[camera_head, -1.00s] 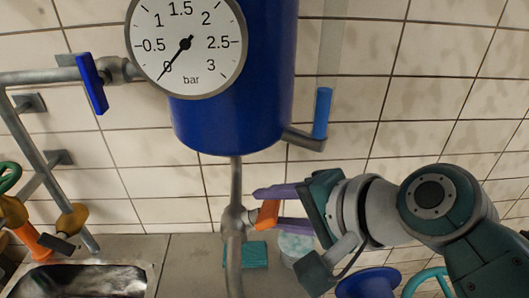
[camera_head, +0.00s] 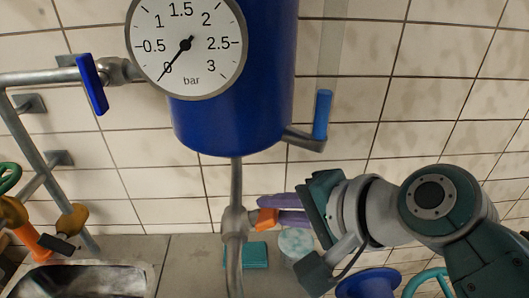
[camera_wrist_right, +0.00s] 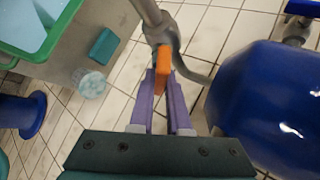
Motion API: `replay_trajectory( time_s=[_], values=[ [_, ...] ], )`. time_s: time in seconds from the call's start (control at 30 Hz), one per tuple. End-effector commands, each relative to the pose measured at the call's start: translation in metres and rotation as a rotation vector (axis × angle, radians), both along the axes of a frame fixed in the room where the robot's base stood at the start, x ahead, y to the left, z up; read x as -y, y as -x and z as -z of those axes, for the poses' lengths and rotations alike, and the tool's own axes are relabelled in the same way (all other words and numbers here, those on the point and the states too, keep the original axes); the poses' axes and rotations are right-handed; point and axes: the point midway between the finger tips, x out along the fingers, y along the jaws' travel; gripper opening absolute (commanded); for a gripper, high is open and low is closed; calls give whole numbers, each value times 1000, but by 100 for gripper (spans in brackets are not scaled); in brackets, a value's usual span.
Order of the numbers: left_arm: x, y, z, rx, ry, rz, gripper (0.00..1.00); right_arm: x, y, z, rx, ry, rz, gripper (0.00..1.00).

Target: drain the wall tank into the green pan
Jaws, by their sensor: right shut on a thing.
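The blue wall tank (camera_head: 230,120) hangs at top centre in the head view, and a grey drain pipe (camera_head: 236,180) runs down from it. An orange valve handle (camera_head: 266,220) sits on that pipe's joint and shows in the wrist view (camera_wrist_right: 162,68). My right gripper (camera_head: 272,210) reaches in from the right, its purple fingers shut on the orange handle. The wrist view shows the fingers (camera_wrist_right: 162,88) on either side of it. The green pan (camera_wrist_right: 28,54) holds pale blue liquid at upper left of the wrist view. My left gripper is out of view.
A round gauge (camera_head: 186,44) points near 0 bar. A blue lever (camera_head: 323,113) and a blue valve handle (camera_head: 92,84) flank the tank. A teal block (camera_head: 254,255) and a pale round container (camera_head: 296,243) sit below the gripper. A metal basin (camera_head: 140,277) is at lower left.

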Motion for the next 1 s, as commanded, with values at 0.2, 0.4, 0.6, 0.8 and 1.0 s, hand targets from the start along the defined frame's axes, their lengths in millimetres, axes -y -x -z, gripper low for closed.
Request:
replay_trajectory(
  time_s=[0.2,0.4,0.6,0.8,1.0],
  values=[
    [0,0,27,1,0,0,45,2,0,10,118,5,-59,0],
    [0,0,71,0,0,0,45,1,-1,11,320,5,-160,0],
    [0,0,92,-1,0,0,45,0,-1,5,423,3,-211,0],
    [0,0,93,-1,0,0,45,0,0,-1,443,2,-222,0],
    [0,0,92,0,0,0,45,-1,0,-1,442,2,-222,17]
  ],
)
